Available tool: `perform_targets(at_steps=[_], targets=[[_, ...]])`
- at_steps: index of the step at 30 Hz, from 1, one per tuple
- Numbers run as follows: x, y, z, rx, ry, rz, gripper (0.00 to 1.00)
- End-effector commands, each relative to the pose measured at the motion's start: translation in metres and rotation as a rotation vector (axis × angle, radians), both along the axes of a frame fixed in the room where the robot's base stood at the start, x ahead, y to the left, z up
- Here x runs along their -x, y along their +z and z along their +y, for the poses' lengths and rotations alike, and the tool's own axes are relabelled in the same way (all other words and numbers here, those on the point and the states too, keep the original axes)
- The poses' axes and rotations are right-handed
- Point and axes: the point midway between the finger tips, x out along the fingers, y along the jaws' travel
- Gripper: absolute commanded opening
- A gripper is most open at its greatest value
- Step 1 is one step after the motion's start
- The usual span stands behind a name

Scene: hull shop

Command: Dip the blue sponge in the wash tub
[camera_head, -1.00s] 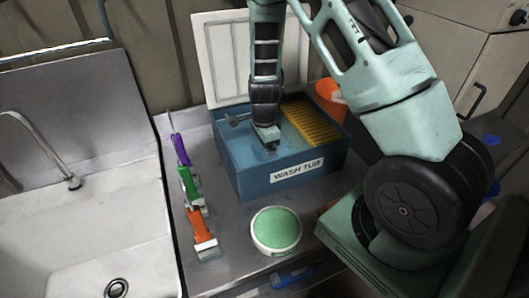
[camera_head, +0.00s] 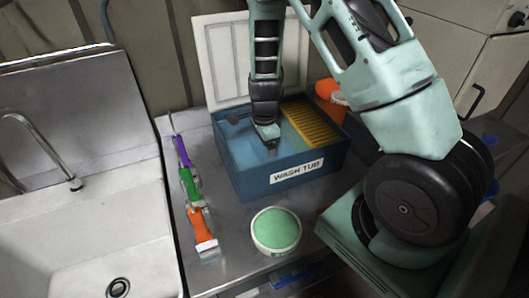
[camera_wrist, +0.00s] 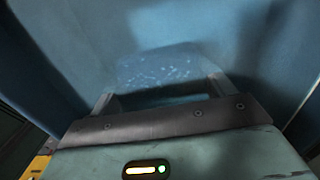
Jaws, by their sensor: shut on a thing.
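The wash tub (camera_head: 308,171) is an open blue box with a white "WASH TUB" label, standing on the steel counter. My gripper (camera_head: 271,149) points down into its left, water-filled part. In the wrist view my gripper (camera_wrist: 160,92) is shut on the blue sponge (camera_wrist: 158,68), which shows as a speckled blue patch between the fingers. The sponge is hard to tell from the blue water around it. I cannot tell how deep it sits.
A yellow ribbed grate (camera_head: 311,124) covers the tub's right part. Purple, green and orange-handled tools (camera_head: 200,226) lie left of the tub. A round green-topped tub (camera_head: 276,230) stands in front. A sink (camera_head: 85,235) is at left, an orange container (camera_head: 328,90) behind.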

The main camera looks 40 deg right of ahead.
Motion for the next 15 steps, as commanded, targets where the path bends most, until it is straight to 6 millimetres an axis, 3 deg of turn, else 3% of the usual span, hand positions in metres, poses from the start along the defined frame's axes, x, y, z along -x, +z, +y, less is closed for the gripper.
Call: perform_targets(at_steps=[15], targets=[[0.000, 0.044, 0.000, 0.000, 0.000, 0.000, 0.63]])
